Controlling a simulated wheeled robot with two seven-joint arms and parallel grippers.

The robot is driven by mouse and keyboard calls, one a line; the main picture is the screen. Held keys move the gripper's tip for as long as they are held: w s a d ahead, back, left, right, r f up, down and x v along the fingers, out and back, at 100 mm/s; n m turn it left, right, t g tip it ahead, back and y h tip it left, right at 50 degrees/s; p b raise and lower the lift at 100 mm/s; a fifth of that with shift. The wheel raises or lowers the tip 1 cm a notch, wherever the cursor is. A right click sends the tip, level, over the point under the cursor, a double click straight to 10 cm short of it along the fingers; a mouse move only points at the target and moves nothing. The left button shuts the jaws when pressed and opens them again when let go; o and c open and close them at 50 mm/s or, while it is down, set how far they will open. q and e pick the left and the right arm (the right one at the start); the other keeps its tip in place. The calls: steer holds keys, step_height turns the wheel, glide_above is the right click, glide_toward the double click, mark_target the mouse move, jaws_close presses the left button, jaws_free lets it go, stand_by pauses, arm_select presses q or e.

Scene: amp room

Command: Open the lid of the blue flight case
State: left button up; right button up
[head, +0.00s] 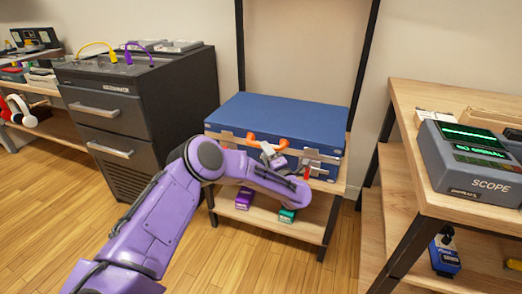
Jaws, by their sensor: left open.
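The blue flight case (285,117) stands on the top of a small wooden shelf unit, with its lid down. Its front has an orange handle (253,139) in the middle and metal latches, one on the left (227,134) and one on the right (312,153). My left arm reaches across from the lower left and covers part of the case front. My left gripper (270,153) is open at the case front, just below the orange handle. I cannot tell whether it touches the case. My right gripper is not in view.
A purple box (244,198) and a green box (287,215) sit on the lower shelf (265,220). A dark drawer cabinet (135,115) stands left. A wooden bench (440,95) with a grey scope (465,165) stands right. Wooden floor is free in front.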

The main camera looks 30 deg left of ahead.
arm_select(q)
steer(key=shift+x, duration=2.25)
